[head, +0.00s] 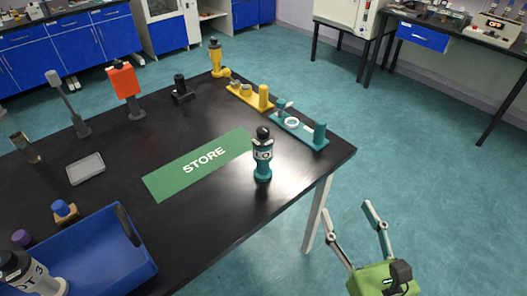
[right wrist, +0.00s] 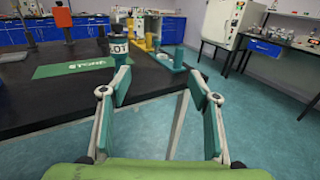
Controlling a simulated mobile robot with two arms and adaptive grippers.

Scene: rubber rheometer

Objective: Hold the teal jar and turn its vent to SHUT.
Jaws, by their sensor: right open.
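The teal jar (head: 262,158) stands upright on the black table, just right of the green STORE mat (head: 165,181). It has a black top and a white label with dark letters, only partly readable. In the right wrist view the jar (right wrist: 119,50) shows beyond the left finger, partly hidden by it. I cannot tell the vent's setting. My right gripper (head: 352,224) is open and empty, off the table's right edge and apart from the jar; its spread fingers (right wrist: 161,92) show in the right wrist view. My left gripper is not in view.
A teal stand (head: 297,128) and a yellow stand (head: 248,96) lie at the table's far right edge. An orange-topped stand (head: 123,82) is farther back. Floor right of the table is clear.

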